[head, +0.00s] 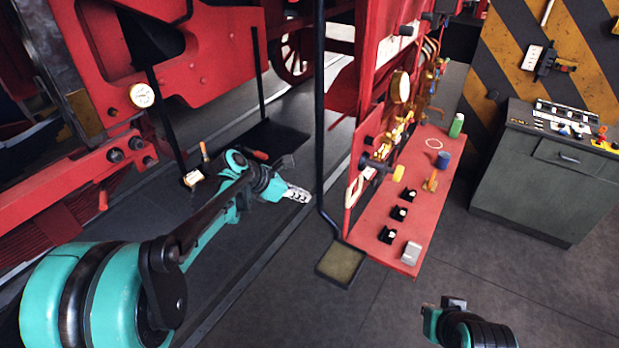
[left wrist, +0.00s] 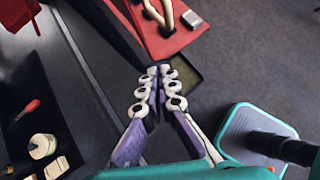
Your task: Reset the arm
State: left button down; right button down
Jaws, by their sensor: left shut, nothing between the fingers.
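My left arm reaches in from the left of the head view. My left gripper (head: 297,193) is shut and empty, above the floor between the dark tray by the red machine and the red bench. In the left wrist view its fingers (left wrist: 155,98) meet at the tips with nothing between them. A teal piece of my right arm (head: 465,325) shows at the bottom of the head view. Its fingers cannot be made out.
The red bench (head: 402,256) carries black knobs, a green can (head: 457,125) and a blue cup (head: 443,160). A black post stands in a small tray (head: 341,264) close right of my left gripper. A grey cabinet (head: 530,190) is at the right. The floor between is clear.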

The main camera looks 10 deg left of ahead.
pick_arm(q)
jog(key=s+a+f+m+y+b, duration=0.1)
jog(key=s+f+m+y+b, duration=0.2)
jog(key=s+f+m+b, duration=0.6)
jog(key=s+a+f+m+t+y+b, duration=0.1)
jog(key=s+f+m+y+b, duration=0.2)
jog(key=s+f+m+b, duration=0.6)
jog(key=s+f+m, duration=0.3)
jog(key=s+m, duration=0.5)
jog(key=shift+a+f+y+b, duration=0.15)
jog(key=shift+a+y+b, duration=0.25)
